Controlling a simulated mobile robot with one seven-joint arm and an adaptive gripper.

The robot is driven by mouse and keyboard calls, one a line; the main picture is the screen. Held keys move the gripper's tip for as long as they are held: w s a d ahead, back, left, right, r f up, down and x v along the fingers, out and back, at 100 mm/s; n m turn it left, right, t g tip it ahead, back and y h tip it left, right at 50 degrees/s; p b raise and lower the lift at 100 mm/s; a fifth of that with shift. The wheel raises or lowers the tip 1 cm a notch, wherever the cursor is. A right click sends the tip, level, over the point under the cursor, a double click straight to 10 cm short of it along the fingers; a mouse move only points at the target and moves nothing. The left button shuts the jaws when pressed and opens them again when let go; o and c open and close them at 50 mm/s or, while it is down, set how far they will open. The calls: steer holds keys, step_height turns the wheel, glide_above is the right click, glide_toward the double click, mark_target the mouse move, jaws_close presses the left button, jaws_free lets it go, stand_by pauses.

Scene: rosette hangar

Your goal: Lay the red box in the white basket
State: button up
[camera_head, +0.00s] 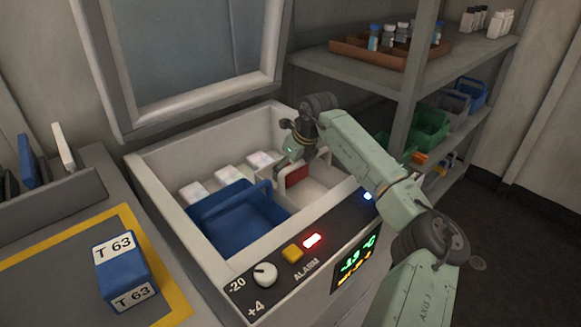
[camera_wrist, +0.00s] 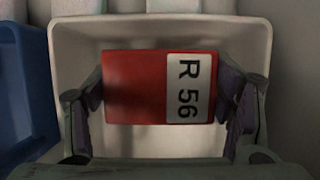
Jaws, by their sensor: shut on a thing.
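The red box (camera_wrist: 135,86) has a white label reading R 56. My gripper (camera_wrist: 162,100) is shut on it, with one finger at each side in the wrist view. The white basket (camera_wrist: 255,45) is around and beneath the box in that view; whether the box touches its floor I cannot tell. In the head view my gripper (camera_head: 297,160) reaches down into the open chest, and part of the red box (camera_head: 296,176) shows at the white basket (camera_head: 318,190). The arm hides part of the basket.
A blue basket (camera_head: 238,222) stands left of the white one inside the chest (camera_head: 160,190). Several white boxes (camera_head: 228,174) lie behind. A blue box (camera_head: 122,272) labelled T 63 sits on the left counter. The raised lid (camera_head: 195,45) and a shelf (camera_head: 345,70) flank the arm.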

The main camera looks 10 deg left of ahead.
steer(key=o, duration=1.3)
steer(key=shift+f, duration=0.2)
steer(key=v, duration=1.3)
steer(key=shift+w+a+r+b, duration=0.15)
steer(key=shift+w+r+b, duration=0.1)
steer(key=shift+b, duration=0.1)
steer(key=shift+r, duration=0.1)
